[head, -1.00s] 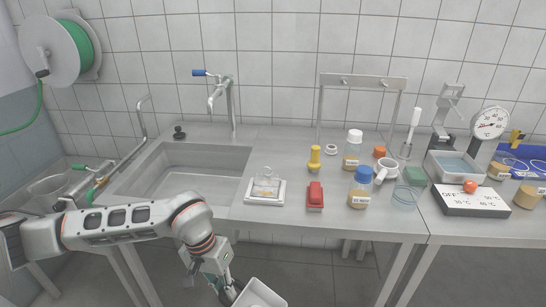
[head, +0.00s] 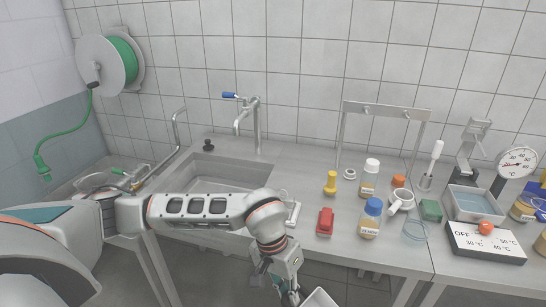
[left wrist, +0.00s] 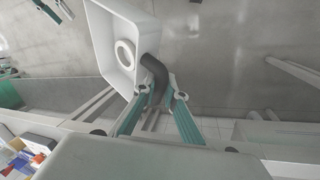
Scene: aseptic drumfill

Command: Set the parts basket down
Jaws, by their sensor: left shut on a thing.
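The parts basket is a white open box, seen in the left wrist view (left wrist: 108,28) with a white ring (left wrist: 125,53) lying inside and a dark bent handle (left wrist: 156,72) at its side. My left gripper (left wrist: 160,90) is shut on that handle, its teal fingers on either side of it. In the head view only a corner of the basket (head: 320,299) shows at the bottom edge, beside my left gripper (head: 289,295), in front of the bench. My right gripper is in neither view.
My left arm partly covers the sink (head: 215,172). Bare floor shows below the bench.

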